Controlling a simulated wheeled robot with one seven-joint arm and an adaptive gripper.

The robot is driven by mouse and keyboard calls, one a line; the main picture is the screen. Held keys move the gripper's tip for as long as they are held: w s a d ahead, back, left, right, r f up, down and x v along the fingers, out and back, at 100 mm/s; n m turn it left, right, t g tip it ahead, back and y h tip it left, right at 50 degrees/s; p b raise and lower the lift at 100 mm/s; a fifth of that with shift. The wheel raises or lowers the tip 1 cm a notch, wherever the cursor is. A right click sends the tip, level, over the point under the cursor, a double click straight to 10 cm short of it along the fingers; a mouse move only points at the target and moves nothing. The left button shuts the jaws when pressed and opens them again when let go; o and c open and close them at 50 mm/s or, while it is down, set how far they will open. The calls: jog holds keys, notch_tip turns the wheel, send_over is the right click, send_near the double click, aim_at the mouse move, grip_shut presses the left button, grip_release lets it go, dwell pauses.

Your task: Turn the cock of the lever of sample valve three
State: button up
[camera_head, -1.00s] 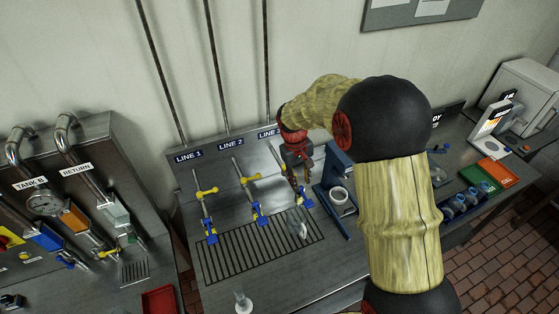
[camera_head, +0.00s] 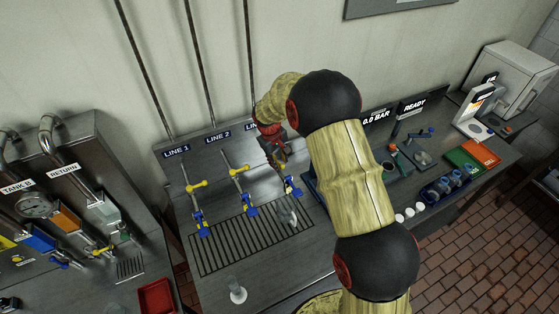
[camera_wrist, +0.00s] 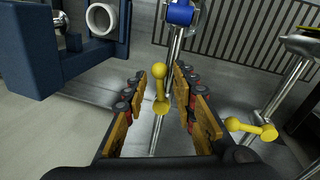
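The third sample valve, under the LINE 3 label, is partly hidden behind my gripper (camera_head: 279,162) in the head view. Its blue outlet (camera_head: 291,187) shows just below the gripper. In the wrist view its yellow lever (camera_wrist: 160,88) lies between the two finger rows of my gripper (camera_wrist: 159,80), with visible gaps on both sides. The gripper is open. The blue outlet (camera_wrist: 180,13) of this valve is at the top of that view. The LINE 1 lever (camera_head: 197,187) and LINE 2 lever (camera_head: 235,172) stand to the left.
A clear glass (camera_head: 288,214) stands on the drain grate (camera_head: 235,243) below the third valve. A neighbouring yellow lever (camera_wrist: 252,129) is close to the right in the wrist view. A blue stand (camera_wrist: 85,55) is on the left. Another glass (camera_head: 238,291) stands at the bench front.

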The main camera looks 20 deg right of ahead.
jog(key=shift+f, duration=0.1)
jog(key=shift+c, duration=1)
grip_shut()
